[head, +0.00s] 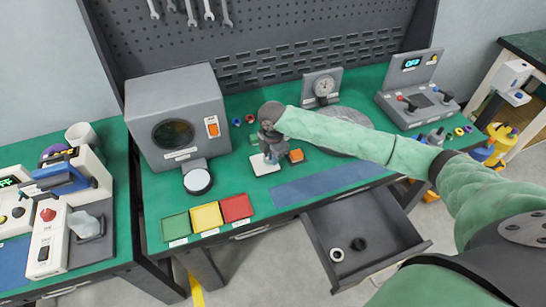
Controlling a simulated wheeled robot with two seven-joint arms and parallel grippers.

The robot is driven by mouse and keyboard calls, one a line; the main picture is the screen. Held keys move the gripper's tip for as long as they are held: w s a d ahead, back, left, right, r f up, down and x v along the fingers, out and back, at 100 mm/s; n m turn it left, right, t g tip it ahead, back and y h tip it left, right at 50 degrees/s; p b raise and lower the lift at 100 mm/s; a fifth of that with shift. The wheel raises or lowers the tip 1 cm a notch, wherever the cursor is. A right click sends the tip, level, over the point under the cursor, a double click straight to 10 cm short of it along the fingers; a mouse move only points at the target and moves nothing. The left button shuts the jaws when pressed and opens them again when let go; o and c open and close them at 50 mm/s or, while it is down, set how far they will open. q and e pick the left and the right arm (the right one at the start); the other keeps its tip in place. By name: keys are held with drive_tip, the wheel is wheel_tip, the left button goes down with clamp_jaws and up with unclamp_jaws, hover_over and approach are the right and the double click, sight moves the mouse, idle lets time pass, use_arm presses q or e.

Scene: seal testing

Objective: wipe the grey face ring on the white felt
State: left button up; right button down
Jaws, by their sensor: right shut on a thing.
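My right gripper (270,149) reaches in from the right and points down at the middle of the bench. It is shut on a small grey piece, which I take to be the grey face ring; the fingers hide most of it. The white felt (262,166) is a small pale square on the green bench top, just below the fingertips. I cannot tell whether the held piece touches the felt. My left gripper is not in view.
An orange-topped block (295,156) stands close right of the gripper. Green (176,227), yellow (206,217) and red (236,208) trays lie at the front left. A blue mat (325,185) is clear. An open drawer (405,245) juts out, holding a white ring (337,255) and a black ring (359,244).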

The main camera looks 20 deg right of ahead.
drive_tip(key=shift+f, duration=0.1)
drive_tip(key=shift+f, duration=0.8)
drive_tip(key=c, duration=1.7)
unclamp_jaws()
drive_tip(key=shift+r+p, duration=0.2)
drive_tip(key=shift+p, duration=0.15)
drive_tip(key=shift+c, duration=0.4)
clamp_jaws()
